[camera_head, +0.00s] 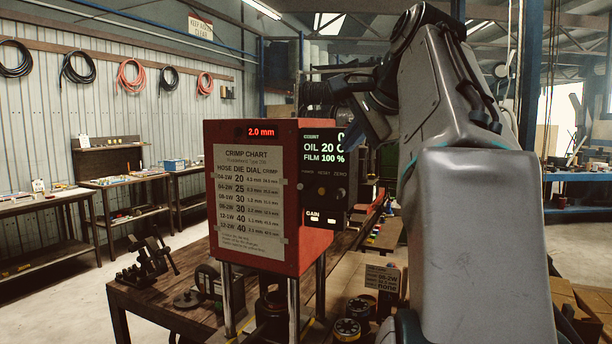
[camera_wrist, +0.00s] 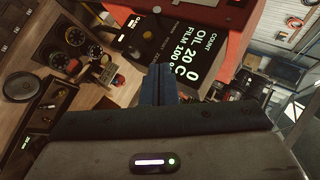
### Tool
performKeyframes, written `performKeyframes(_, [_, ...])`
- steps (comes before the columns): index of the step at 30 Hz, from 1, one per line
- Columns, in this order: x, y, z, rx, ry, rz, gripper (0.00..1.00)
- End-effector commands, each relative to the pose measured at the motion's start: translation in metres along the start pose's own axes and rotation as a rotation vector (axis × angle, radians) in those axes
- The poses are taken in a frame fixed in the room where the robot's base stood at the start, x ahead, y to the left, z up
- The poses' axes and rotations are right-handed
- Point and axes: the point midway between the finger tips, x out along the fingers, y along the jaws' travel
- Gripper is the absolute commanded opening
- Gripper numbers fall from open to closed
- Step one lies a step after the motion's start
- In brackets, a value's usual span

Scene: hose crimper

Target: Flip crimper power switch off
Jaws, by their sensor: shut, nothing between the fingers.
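The hose crimper (camera_head: 252,200) is a red box with a crimp chart on its front and a lit red "2.0 mm" readout on top. Its black control panel (camera_head: 325,170) is on the right side, showing count, oil and film readings above a row of controls labelled power, reset and zero. The power switch is too small to tell its position. In the wrist view, the panel (camera_wrist: 190,62) appears tilted beyond my gripper (camera_wrist: 160,70).
A wooden bench (camera_head: 172,310) carries the crimper, a small vise (camera_head: 150,258) and round dies (camera_head: 347,330). Side benches (camera_head: 125,182) stand along the left wall under hanging hoses. Floor at left is clear. My arm hides much of the right side.

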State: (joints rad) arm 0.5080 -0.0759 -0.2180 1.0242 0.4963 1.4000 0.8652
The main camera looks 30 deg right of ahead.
Motion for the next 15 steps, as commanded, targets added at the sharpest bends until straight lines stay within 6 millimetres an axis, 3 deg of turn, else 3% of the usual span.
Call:
performKeyframes(8, [0.005, 0.001, 0.000, -0.001, -0.001, 0.001, 0.00])
performKeyframes(15, [0.042, 0.001, 0.001, -0.002, -0.003, 0.003, 0.00])
